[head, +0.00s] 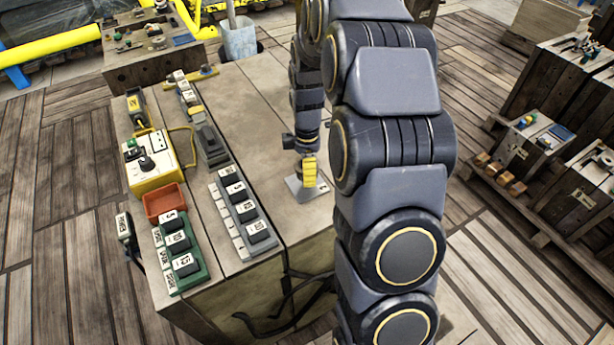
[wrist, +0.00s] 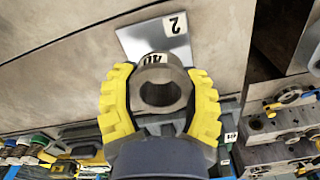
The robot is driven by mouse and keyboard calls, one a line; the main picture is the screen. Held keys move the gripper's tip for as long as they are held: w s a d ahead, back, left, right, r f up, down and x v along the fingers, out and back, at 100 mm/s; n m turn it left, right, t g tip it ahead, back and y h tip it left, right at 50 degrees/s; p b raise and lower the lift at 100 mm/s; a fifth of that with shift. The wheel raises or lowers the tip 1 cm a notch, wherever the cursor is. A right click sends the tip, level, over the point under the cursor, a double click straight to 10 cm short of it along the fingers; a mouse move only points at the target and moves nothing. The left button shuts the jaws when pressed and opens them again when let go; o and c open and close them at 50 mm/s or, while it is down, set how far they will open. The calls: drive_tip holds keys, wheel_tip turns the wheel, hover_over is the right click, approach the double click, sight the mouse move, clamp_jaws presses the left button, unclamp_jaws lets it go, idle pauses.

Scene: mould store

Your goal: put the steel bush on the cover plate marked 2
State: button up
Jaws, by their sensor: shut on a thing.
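The steel bush (wrist: 177,74) is a thick grey ring with a label reading 40 on its upper side, in the wrist view. My gripper (wrist: 160,80) has its yellow ridged fingers shut on both sides of it. The cover plate (wrist: 142,40) is a flat grey sheet with a label 2, beyond the bush and partly covered by it in the picture. In the head view, my gripper (head: 308,172) is directly over the cover plate (head: 293,186) near the table's right edge. There the bush is not clearly visible, and I cannot tell whether it touches the plate.
A grey rack (head: 227,218) with black labelled blocks stands left of the plate. A green rack (head: 195,268), a red tray (head: 164,203) and a white control box (head: 148,165) stand farther left. The wooden table top (head: 255,120) is bare around and behind the plate.

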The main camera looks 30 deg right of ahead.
drive_tip(key=shift+w+f, duration=0.1)
drive_tip(key=shift+f, duration=1.5)
drive_tip(key=shift+f, duration=0.15)
drive_tip(key=o, duration=1.2)
wheel_tip(320, 180, up, 12)
drive_tip(key=s+a+r+m, duration=0.5)
drive_tip(key=s+a, duration=0.4)
drive_tip(key=s, duration=0.1)
drive_tip(key=s+a+m+g, duration=0.1)
drive_tip(key=s+m, duration=0.3)
drive_tip(key=s, duration=0.4)
drive_tip(key=s+a+m, duration=0.4)
drive_tip(key=s, duration=0.4)
drive_tip(key=shift+s+m+g, duration=0.25)
drive_tip(key=shift+m+g, duration=0.05)
drive_tip(key=shift+g, duration=0.1)
